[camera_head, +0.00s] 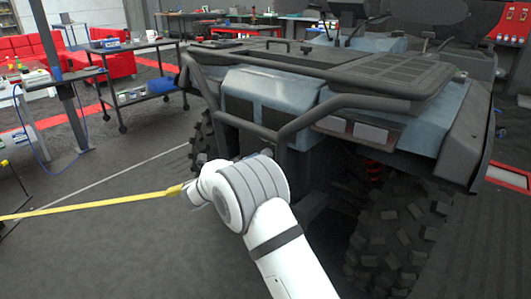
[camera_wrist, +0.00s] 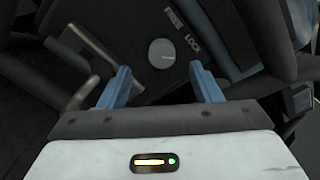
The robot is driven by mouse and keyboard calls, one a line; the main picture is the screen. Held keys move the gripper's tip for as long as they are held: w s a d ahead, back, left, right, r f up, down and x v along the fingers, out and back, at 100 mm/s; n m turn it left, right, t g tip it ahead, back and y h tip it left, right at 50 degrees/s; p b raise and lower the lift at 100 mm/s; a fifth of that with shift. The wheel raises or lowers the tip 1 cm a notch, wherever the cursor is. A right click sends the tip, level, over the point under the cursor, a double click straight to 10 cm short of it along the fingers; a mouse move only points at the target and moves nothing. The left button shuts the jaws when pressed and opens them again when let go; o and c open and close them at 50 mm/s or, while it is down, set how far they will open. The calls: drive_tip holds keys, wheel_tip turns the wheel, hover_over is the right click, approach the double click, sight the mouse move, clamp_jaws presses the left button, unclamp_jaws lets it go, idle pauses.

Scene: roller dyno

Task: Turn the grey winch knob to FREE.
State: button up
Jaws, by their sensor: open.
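In the wrist view, the round grey winch knob (camera_wrist: 161,53) sits on a dark panel. The white word FREE (camera_wrist: 172,18) is above it and LOCK (camera_wrist: 194,44) is to its right. A faint pale line shows on the knob's face; its exact pointing is too small to tell. My gripper (camera_wrist: 160,68) is open, its two blue fingers on either side of and slightly below the knob in the picture, with nothing between them. I cannot tell how far they are from the panel. In the head view, my white arm hides the knob and the fingers.
A grey-blue off-road vehicle (camera_head: 270,90) with a dark tubular front bar fills the middle. A yellow strap (camera_head: 90,206) runs left from near my wrist. A dark cart (camera_head: 145,85) stands at left; floor between is clear.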

drive_tip(key=b+x, duration=0.1)
drive_tip(key=x, duration=0.6)
drive_tip(key=shift+d, duration=0.25)
drive_tip(key=shift+s, duration=0.1)
drive_tip(key=shift+c, duration=0.2)
drive_tip(key=c, duration=0.9)
drive_tip(key=shift+a, duration=0.2)
drive_tip(key=shift+c, duration=0.3)
drive_tip(key=shift+d, duration=0.1)
